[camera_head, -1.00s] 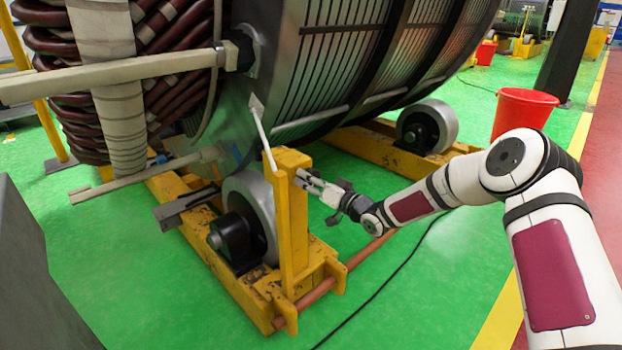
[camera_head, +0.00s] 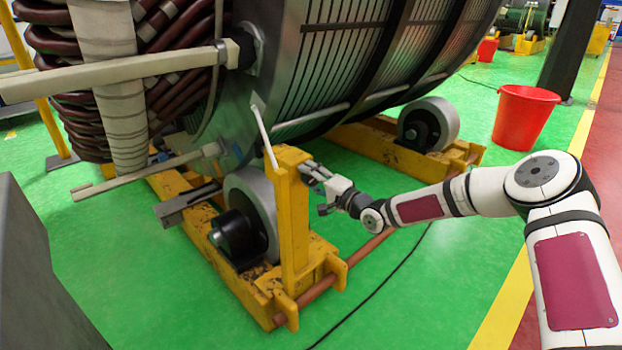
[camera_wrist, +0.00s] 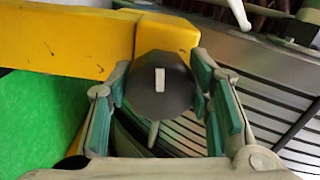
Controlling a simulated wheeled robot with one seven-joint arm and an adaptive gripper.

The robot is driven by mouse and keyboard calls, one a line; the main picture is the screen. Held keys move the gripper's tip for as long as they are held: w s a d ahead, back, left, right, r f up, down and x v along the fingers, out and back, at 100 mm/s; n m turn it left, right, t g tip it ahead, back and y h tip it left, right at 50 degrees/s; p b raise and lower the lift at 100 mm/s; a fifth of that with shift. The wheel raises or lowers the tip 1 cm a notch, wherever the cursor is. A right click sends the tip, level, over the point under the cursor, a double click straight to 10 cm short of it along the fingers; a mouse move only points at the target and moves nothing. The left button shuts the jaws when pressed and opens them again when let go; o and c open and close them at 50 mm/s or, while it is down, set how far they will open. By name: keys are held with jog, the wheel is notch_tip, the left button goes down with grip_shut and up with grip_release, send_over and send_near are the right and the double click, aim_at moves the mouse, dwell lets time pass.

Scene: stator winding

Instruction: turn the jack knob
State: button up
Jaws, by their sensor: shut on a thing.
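The jack knob is a dark, many-sided disc (camera_wrist: 158,88) with a white mark on its face, set beside the yellow post, in the wrist view. The white mark stands close to upright. My gripper (camera_wrist: 160,95) has a finger on each side of the knob and is shut on it. In the head view my gripper (camera_head: 312,178) is at the right side of the top of the yellow post (camera_head: 292,215). The knob is too small and covered to make out in that view.
The large stator (camera_head: 300,75) rests on rollers (camera_head: 255,205) above the yellow frame (camera_head: 240,285). A thin white rod (camera_head: 264,135) rises from the post's top. A red bucket (camera_head: 525,115) stands at the back right.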

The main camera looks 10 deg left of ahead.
jog(key=shift+f+m, duration=0.1)
jog(key=shift+m, duration=0.8)
jog(key=shift+s, duration=0.1)
jog(key=o, duration=1.1)
jog(key=shift+o, duration=0.2)
jog(key=v, duration=1.2)
